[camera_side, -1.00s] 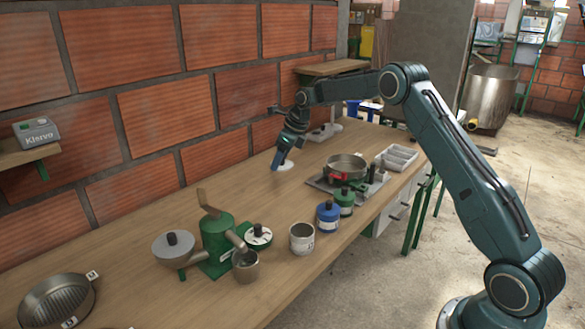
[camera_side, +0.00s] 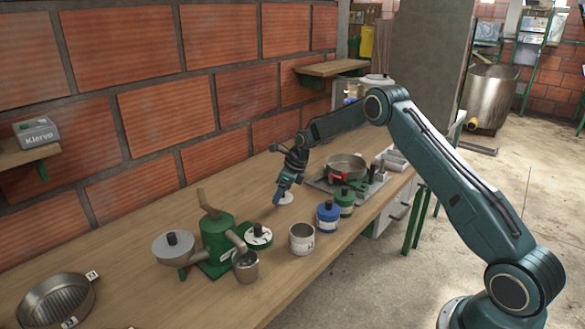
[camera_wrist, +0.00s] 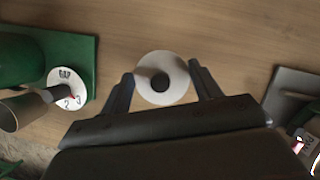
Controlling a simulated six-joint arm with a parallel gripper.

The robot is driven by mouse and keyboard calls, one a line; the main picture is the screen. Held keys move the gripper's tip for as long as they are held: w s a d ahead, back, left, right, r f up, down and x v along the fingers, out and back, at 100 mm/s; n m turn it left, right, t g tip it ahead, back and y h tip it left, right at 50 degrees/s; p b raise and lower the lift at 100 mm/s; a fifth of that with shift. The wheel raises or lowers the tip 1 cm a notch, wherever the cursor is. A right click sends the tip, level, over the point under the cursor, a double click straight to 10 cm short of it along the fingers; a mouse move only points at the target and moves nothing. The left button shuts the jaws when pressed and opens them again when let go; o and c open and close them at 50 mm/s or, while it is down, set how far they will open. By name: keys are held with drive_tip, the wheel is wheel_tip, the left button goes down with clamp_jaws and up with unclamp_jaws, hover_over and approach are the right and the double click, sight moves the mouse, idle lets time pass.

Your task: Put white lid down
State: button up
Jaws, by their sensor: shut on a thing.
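The white lid (camera_side: 285,198) is a small round disc with a dark round middle. In the side view it sits under my gripper (camera_side: 281,194), at or just above the wooden bench top; I cannot tell if it touches. In the wrist view the white lid (camera_wrist: 148,91) lies between the two fingers of my gripper (camera_wrist: 161,74), which are shut on it. It looks roughly level, with plain wood around it.
Bench toward the wall is clear.

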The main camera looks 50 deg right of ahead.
sight(285, 195)
drive_tip(key=shift+f, duration=2)
drive_tip(key=shift+f, duration=0.15)
drive_tip(key=o, duration=1)
drive_tip(key=shift+v, duration=6.1)
